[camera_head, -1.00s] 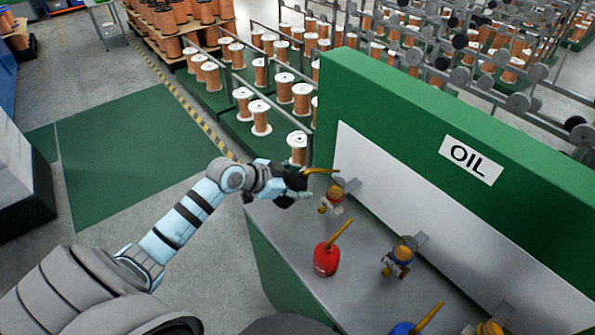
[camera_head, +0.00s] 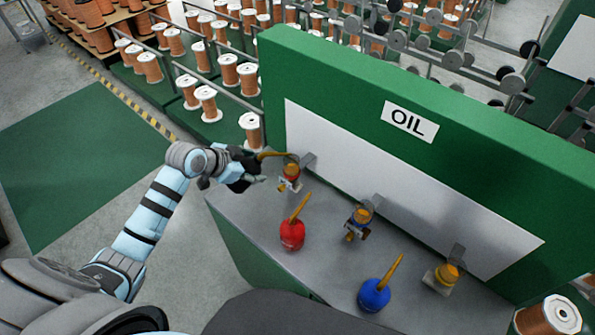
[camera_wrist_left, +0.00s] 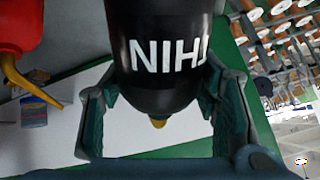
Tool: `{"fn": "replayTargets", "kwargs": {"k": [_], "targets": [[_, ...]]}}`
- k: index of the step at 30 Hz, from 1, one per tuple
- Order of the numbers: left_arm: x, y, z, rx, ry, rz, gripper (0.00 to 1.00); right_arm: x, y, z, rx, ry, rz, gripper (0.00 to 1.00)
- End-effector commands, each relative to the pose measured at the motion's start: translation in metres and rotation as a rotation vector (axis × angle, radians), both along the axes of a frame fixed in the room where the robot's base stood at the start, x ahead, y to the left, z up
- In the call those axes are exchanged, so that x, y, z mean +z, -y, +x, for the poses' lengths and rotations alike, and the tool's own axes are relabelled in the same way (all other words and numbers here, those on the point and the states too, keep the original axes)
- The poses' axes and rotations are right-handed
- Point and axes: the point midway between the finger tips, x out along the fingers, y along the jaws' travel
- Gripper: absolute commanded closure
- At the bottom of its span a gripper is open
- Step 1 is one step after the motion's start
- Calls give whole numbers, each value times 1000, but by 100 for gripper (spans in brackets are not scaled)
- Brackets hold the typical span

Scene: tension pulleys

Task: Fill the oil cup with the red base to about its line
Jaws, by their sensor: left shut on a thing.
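My left gripper (camera_head: 250,172) is shut on a black oil can (camera_wrist_left: 155,45) with white lettering, seen upside down in the left wrist view. The can is tipped on its side in the head view, and its yellow spout (camera_head: 272,154) points right, its tip close above the leftmost oil cup. My right gripper is out of view.
A red oil can (camera_head: 292,234) and a blue oil can (camera_head: 374,294) stand on the grey bench. A blue-based cup (camera_head: 358,222) and a yellowish cup (camera_head: 446,274) are farther right along the white panel (camera_head: 400,190). A green board marked OIL rises behind.

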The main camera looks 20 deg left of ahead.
Motion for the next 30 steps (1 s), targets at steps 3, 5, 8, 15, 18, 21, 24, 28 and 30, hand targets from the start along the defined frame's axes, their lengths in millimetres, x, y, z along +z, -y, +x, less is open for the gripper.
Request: {"fn": "replayTargets", "kwargs": {"k": [3, 5, 8, 15, 18, 21, 24, 28, 30], "targets": [[4, 1, 1, -1, -7, 8, 87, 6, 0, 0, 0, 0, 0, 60], [4, 1, 1, 0, -12, 14, 87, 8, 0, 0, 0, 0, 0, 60], [5, 1, 1, 0, -20, 21, 87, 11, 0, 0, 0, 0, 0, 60], [7, 2, 1, -1, -39, 39, 87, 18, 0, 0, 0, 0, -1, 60], [8, 2, 1, 0, -51, 51, 87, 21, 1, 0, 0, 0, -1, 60], [9, 2, 1, -1, -65, 65, 87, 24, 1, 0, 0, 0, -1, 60], [10, 2, 1, -1, -80, 79, 87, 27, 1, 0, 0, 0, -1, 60], [10, 2, 1, -1, -90, 90, 87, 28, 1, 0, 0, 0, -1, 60], [10, 2, 1, -1, -92, 92, 87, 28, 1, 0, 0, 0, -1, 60]]}}
